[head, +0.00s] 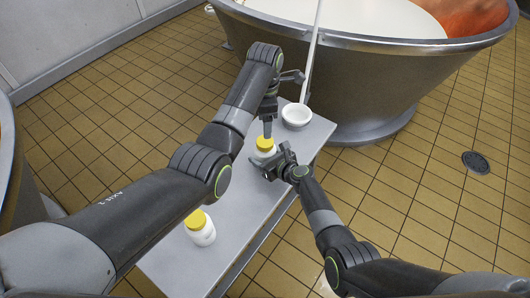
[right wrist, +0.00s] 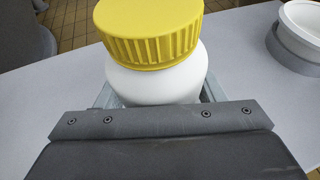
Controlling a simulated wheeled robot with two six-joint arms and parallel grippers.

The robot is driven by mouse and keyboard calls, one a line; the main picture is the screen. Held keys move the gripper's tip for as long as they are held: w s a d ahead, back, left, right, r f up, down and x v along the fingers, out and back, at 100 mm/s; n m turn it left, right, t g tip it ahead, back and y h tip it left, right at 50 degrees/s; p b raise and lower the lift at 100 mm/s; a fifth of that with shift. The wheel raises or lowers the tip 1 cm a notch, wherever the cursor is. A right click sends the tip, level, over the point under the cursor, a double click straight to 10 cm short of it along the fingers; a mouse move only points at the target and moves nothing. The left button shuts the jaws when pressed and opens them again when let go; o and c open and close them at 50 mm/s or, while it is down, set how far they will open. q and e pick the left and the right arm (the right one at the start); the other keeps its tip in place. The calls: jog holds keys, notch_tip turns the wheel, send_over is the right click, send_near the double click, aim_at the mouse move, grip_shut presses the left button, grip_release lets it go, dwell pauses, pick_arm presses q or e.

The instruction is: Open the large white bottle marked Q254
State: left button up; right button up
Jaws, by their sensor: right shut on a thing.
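A white bottle with a yellow ribbed cap (head: 265,144) stands upright on the grey table, and it fills the middle of the right wrist view (right wrist: 155,82). No marking is readable on its visible side. My right gripper (head: 274,163) is shut around the bottle's body below the cap. The cap is on the bottle. My left gripper (head: 268,130) points down just above the cap; its fingers are too small to tell open from shut.
The narrow grey table (head: 236,225) has bare room between the bottles. A white bowl (head: 297,116) sits at its far end, with a long pale rod (head: 312,50) rising behind it. A large vat of white liquid (head: 390,75) stands beyond. A floor drain (head: 476,162) lies right.

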aim_at(265, 141)
pick_arm(q)
jog(key=m, duration=1.1)
jog(key=shift+m, duration=0.4)
jog(key=m, duration=1.8)
jog(key=shift+m, duration=0.4)
jog(key=m, duration=1.2)
jog(key=shift+m, duration=0.3)
jog(key=m, duration=0.6)
jog(key=shift+f, duration=4)
